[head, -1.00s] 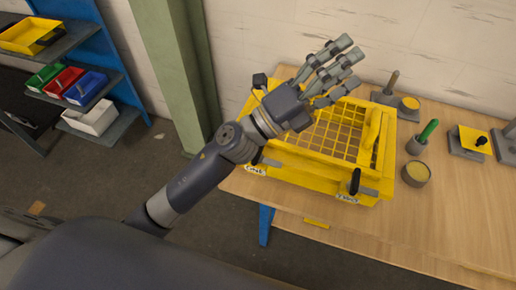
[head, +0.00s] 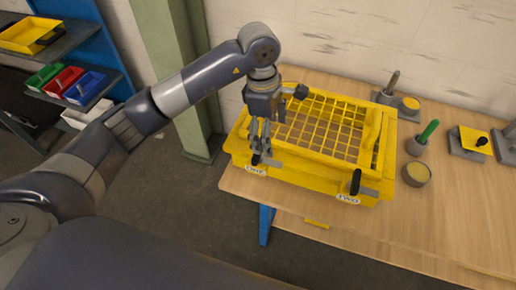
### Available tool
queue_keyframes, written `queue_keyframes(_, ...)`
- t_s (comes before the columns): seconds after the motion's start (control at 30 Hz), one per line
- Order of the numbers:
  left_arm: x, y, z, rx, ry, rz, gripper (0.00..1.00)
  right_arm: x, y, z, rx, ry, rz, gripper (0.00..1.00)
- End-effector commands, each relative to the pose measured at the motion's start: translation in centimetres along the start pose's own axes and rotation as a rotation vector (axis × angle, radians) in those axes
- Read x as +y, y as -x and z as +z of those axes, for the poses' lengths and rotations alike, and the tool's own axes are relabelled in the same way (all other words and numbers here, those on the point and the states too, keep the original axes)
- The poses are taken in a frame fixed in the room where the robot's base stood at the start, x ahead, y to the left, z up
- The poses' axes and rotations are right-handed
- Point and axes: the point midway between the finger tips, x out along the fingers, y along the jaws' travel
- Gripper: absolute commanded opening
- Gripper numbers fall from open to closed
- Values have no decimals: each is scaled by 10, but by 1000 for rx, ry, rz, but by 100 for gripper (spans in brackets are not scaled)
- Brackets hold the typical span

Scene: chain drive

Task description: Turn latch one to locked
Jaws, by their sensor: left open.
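The yellow guard box (head: 300,177) with a grid lid sits on the wooden bench. Latch one, with its black handle (head: 256,159), is at the box's front left, above the label ONE (head: 256,170). My left gripper (head: 263,148) points down just above latch one, its fingers open and partly hiding the latch. I cannot tell whether a finger touches the handle. Latch two, with its upright black handle (head: 355,182), is at the front right above the label TWO. My right gripper is not in view.
On the bench (head: 450,220) to the right stand a round cup (head: 416,174), a green-handled tool (head: 428,132) in a holder and grey blocks with yellow parts. A green column (head: 175,70) rises behind my left arm. The bench's front right is clear.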

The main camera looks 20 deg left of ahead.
Motion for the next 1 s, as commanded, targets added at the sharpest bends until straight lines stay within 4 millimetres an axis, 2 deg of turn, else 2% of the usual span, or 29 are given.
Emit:
queue_keyframes(0.03,4,5,-13,54,4,4,83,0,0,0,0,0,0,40)
queue_keyframes(0.1,6,9,-26,105,9,4,83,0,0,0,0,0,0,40)
queue_keyframes(0.27,6,6,-35,138,15,-1,83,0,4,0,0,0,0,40)
queue_keyframes(0.37,5,-6,-36,137,14,-4,83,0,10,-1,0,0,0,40)
queue_keyframes(0.8,5,-80,-45,133,14,-3,83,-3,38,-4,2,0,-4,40)
queue_keyframes(1.0,6,-94,-46,132,12,1,83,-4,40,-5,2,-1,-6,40)
